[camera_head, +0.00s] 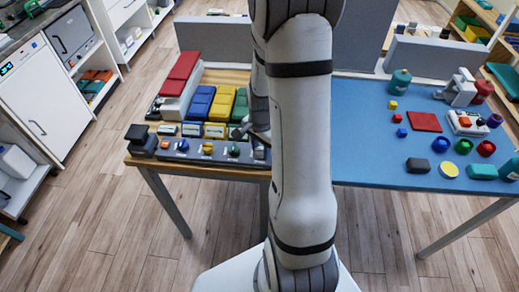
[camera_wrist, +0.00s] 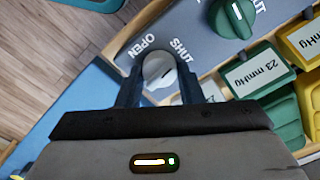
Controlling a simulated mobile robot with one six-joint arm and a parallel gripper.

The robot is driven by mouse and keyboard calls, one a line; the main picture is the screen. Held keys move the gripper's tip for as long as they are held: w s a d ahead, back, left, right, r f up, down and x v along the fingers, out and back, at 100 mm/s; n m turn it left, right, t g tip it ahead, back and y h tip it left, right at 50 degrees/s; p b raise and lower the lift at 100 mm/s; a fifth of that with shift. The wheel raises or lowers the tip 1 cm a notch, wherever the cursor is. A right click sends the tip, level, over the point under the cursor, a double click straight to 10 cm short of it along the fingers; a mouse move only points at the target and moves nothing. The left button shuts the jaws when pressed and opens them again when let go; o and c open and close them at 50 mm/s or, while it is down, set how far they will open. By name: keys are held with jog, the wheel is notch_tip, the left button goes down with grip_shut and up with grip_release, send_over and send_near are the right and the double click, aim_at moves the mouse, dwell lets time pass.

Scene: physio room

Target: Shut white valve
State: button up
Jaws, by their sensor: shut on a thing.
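The white valve (camera_wrist: 157,66) is a round pale knob on a grey panel (camera_wrist: 192,22), between the printed words OPEN and SHUT. OPEN lies to its upper left and SHUT to its upper right in the wrist view. My gripper (camera_wrist: 159,80) has one finger on each side of the knob and is shut on it. A mark shows on the knob's lower part, but I cannot tell clearly which way it points. In the head view the same panel (camera_head: 190,157) lies along the wooden table's front edge. My arm hides the white valve and most of the gripper there.
A green valve (camera_wrist: 232,16) sits beside the white one. Blue, yellow and green bins (camera_head: 219,103) stand behind the panel, with a red-topped box (camera_head: 180,74) to their left. A blue table (camera_head: 370,153) with several small objects adjoins at the right.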

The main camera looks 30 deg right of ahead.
aim_at(260, 148)
jog(key=shift+a+m+b, duration=0.1)
jog(key=shift+m+b, duration=0.2)
jog(key=shift+m, duration=0.7)
jog(key=o, duration=1)
jog(key=shift+c, duration=0.2)
jog(key=shift+r, duration=3.9)
